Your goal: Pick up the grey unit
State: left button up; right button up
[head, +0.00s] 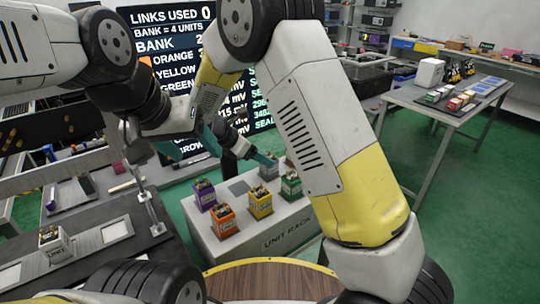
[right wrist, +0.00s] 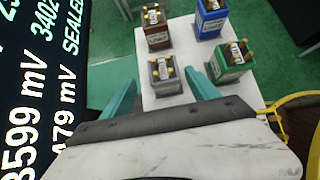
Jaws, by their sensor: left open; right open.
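The grey unit (head: 268,171) stands on the white unit rack (head: 262,243), at its far side behind the green unit (head: 291,186). In the right wrist view the grey unit (right wrist: 166,76) shows upright between the two teal fingertips of my right gripper (right wrist: 160,76). That gripper is open, and I see gaps on both sides of the unit. It also shows in the head view (head: 256,154), partly hidden, close to the unit. How deep the fingers reach along the unit is hard to tell. My left gripper (head: 188,146) is open and empty, left of the rack.
Purple (head: 204,195), orange (head: 224,221) and yellow (head: 260,204) units stand on the rack. Brown (right wrist: 156,30) and blue (right wrist: 211,19) units stand beyond the grey one. A pale unit (head: 55,246) stands on the left bench. A side table (head: 450,100) holds more items.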

jog(key=x, duration=0.4)
jog(key=s+x, duration=0.1)
jog(key=shift+w+d+f, duration=0.2)
jog(key=shift+w+f, duration=0.05)
jog(key=shift+f, duration=0.3)
grip_shut()
